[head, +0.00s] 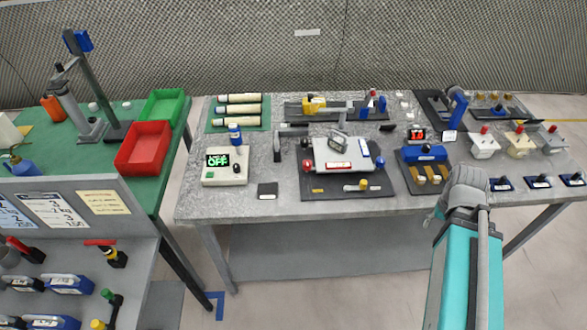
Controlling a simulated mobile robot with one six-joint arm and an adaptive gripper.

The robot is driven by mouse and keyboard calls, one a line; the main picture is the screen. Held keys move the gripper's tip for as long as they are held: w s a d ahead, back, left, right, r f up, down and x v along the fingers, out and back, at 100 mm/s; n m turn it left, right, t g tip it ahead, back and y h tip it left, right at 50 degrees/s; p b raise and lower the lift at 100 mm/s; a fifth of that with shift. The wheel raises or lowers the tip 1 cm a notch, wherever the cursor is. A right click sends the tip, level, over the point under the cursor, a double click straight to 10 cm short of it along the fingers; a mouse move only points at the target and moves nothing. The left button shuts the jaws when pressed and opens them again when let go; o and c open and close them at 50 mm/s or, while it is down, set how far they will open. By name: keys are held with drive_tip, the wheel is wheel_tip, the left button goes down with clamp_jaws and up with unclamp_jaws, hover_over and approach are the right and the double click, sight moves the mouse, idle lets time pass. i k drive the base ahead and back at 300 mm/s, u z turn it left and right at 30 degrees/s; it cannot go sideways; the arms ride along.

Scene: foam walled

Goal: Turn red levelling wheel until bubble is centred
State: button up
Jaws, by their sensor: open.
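The levelling device is a grey-white plate (341,154) on a dark base (345,189) in the middle of the bench. A small red wheel (308,166) sits at the plate's left side, and a blue one (379,162) at its right. A round dial-like piece (338,143) stands on top; the bubble is too small to make out. My gripper (437,216) is at the bench's front edge, right of and well apart from the device. It is open and appears empty; its fingers are hardly distinguishable.
A blue-and-brass fixture (425,165) stands between device and arm. Switch boxes (485,147) fill the right. The bench's front left strip (240,208) is clear.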

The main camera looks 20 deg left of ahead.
sight(307, 164)
drive_tip(key=u, duration=0.05)
drive_tip(key=k, duration=0.65)
drive_tip(key=u, duration=0.8)
drive_tip(key=i, duration=0.5)
drive_tip(key=u, duration=0.05)
